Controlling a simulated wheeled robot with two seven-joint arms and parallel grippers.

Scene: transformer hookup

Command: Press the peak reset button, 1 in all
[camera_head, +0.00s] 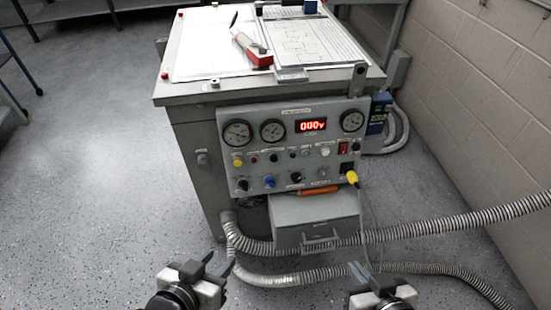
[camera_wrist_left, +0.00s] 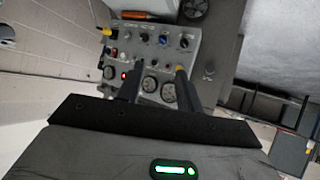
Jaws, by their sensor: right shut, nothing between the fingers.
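The grey control panel (camera_head: 290,150) is on the front of the cabinet. It carries several dials, a lit red display (camera_head: 311,125), and rows of small knobs and buttons. A yellow button (camera_head: 238,162) is at its left and a white round button (camera_head: 325,150) right of centre. The labels are too small to read, so I cannot tell which is the peak reset button. My left gripper (camera_head: 219,262) is open and empty, below and in front of the panel. The left wrist view shows the panel (camera_wrist_left: 150,48) upside down beyond its spread fingers. My right gripper (camera_head: 361,270) is shut and empty, lower right, apart from the panel.
A grey drawer box (camera_head: 313,222) juts out under the panel. Corrugated hoses (camera_head: 420,232) run right from the cabinet. A yellow plug (camera_head: 351,177) with a cable hangs at the panel's right. Papers and a red-handled tool (camera_head: 254,52) lie on top.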

